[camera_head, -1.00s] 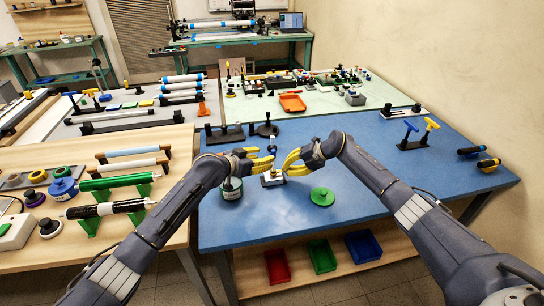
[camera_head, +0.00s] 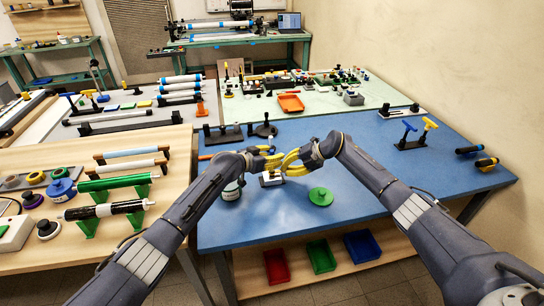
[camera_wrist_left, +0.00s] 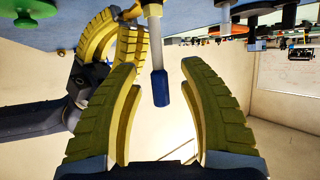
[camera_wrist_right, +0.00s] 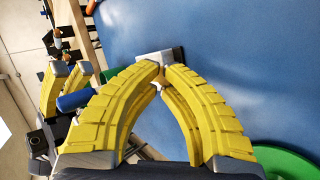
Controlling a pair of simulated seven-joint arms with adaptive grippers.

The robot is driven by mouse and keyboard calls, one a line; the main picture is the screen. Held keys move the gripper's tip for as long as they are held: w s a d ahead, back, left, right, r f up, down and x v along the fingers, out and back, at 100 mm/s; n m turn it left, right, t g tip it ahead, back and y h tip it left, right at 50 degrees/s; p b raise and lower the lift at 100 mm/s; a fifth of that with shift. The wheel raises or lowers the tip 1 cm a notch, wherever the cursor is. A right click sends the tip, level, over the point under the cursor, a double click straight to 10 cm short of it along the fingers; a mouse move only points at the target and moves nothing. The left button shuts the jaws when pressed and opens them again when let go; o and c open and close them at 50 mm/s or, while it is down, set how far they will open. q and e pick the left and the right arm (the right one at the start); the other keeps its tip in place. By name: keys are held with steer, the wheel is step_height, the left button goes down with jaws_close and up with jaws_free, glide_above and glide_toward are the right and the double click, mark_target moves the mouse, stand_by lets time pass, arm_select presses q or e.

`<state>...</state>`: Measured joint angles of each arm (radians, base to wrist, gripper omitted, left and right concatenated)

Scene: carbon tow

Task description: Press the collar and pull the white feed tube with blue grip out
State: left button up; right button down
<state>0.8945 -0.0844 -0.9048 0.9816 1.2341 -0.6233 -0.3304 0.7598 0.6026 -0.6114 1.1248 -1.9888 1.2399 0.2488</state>
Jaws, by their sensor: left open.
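The white feed tube (camera_wrist_left: 154,42) with its blue grip (camera_wrist_left: 161,88) shows in the left wrist view, between the fingers of my left gripper (camera_wrist_left: 160,72). That gripper is open around the tube, with gaps on both sides. The blue grip also shows in the right wrist view (camera_wrist_right: 74,100). The tube runs to a small grey-white fitting block (camera_head: 270,180) on the blue table. My right gripper (camera_wrist_right: 162,70) has its fingertips nearly together at the block, seemingly around the collar, which they mostly hide. In the head view both grippers nearly meet above the block.
A green disc (camera_head: 320,197) lies right of the block, and a green-and-white container (camera_head: 231,191) stands at its left. Dark stands (camera_head: 263,130) are behind. Red, green and blue bins (camera_head: 320,255) sit below.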

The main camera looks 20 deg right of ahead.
arm_select(q)
jaws_close()
stand_by(0.6)
